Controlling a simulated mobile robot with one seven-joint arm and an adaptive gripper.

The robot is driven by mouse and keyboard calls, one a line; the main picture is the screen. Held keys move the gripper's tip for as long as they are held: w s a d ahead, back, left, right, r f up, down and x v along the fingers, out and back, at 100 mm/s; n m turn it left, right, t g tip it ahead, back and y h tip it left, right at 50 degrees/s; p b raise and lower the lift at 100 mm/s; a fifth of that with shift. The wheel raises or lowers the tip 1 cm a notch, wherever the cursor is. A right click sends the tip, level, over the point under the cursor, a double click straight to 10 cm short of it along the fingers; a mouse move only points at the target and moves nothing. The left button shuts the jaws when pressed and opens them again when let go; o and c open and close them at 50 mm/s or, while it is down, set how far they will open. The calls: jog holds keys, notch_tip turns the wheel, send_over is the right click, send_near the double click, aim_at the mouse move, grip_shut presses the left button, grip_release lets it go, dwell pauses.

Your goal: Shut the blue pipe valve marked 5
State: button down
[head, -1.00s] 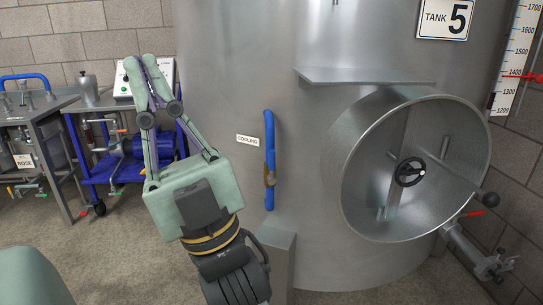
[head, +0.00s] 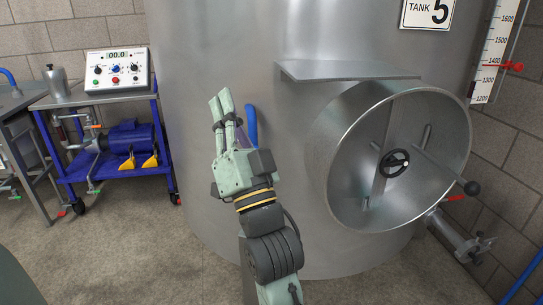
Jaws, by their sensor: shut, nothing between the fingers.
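The steel tank (head: 300,40) carries a plate marked TANK 5 (head: 427,13).
A blue pump cart (head: 118,170) with a control box (head: 117,70) stands at the left. The floor between cart and tank is clear.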

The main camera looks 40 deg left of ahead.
jog(key=w+d+f+m+h+p, duration=0.1)
jog(key=w+f+m+h, duration=0.4)
jog(key=f, duration=0.6)
jog(key=w+d+f+m+h+p, duration=0.1)
jog(key=w+d+f+m+h, duration=0.3)
jog(key=w+f+m, duration=0.5)
jog(key=shift+w+f+m+g+h, duration=0.3)
jog(key=shift+w+f+g+h, duration=0.1)
jog(key=shift+w+f, duration=0.6)
jog(key=shift+d+r, duration=0.1)
jog(key=shift+r, duration=0.05)
jog(key=w+a+p, duration=0.3)
jog(key=a+p, duration=0.1)
jog(key=a, duration=0.7)
jog(key=shift+w, duration=0.35)
